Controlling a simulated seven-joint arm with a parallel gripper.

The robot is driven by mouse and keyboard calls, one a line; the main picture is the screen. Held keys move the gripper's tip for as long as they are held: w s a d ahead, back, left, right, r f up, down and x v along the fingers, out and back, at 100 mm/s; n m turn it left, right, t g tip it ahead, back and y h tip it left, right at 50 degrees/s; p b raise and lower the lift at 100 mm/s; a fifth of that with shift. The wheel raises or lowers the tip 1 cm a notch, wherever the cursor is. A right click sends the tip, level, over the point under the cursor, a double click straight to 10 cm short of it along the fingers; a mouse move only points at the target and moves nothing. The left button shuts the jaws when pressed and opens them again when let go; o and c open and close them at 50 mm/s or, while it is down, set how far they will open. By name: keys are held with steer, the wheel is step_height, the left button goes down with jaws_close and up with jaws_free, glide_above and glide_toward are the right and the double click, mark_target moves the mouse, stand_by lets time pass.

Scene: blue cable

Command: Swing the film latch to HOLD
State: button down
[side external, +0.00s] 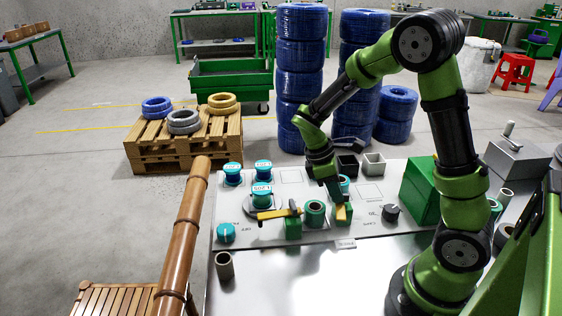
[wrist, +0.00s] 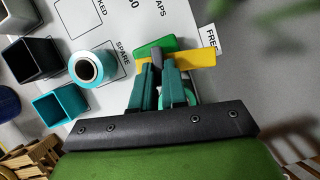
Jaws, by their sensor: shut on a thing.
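The film latch is a yellow lever (wrist: 197,60) on a green block (wrist: 153,46), with a dark knob standing on it. My gripper (wrist: 157,76) is shut on the knob, its teal fingers on either side. In the wrist view the bar points right, to the "FREE" label (wrist: 211,39). In the side view my gripper (side external: 335,198) reaches down at the right-hand green block, where the yellow latch (side external: 341,212) shows partly. No HOLD mark is readable.
A second yellow lever (side external: 275,213) on a green block stands to the left. A green ring (side external: 315,211) sits between the blocks. A black bin (wrist: 33,59), a teal bin (wrist: 61,104) and a teal-rimmed spool (wrist: 86,68) stand nearby. A dark knob (side external: 390,212) is at right.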

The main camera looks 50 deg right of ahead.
steer(key=m, duration=0.1)
steer(key=m+y, duration=0.1)
steer(key=m, duration=0.1)
steer(key=m+g, duration=0.1)
steer(key=shift+w+d+y, duration=0.15)
steer(key=shift+d+y, duration=0.1)
steer(key=shift+y, duration=0.05)
steer(key=m, duration=0.1)
steer(key=m+y, duration=0.1)
steer(key=m, duration=0.2)
steer(key=shift+d, duration=0.25)
steer(key=m, duration=0.1)
steer(key=m+y, duration=0.1)
steer(key=m, duration=0.1)
steer(key=shift+d+m+t+y, duration=0.2)
steer(key=shift+m+t+y, duration=0.1)
steer(key=shift+s+d+r+m+t+y, duration=0.1)
steer(key=shift+m+t+y, duration=0.2)
steer(key=shift+m, duration=0.65)
steer(key=shift+s+d+m+t+y, duration=0.1)
steer(key=shift+m+y, duration=0.3)
steer(key=shift+m, duration=0.55)
steer(key=c, duration=1.2)
jaws_free()
steer(key=shift+o, duration=0.2)
steer(key=v, duration=1.6)
steer(key=shift+d+r, duration=0.15)
steer(key=shift+r, duration=0.2)
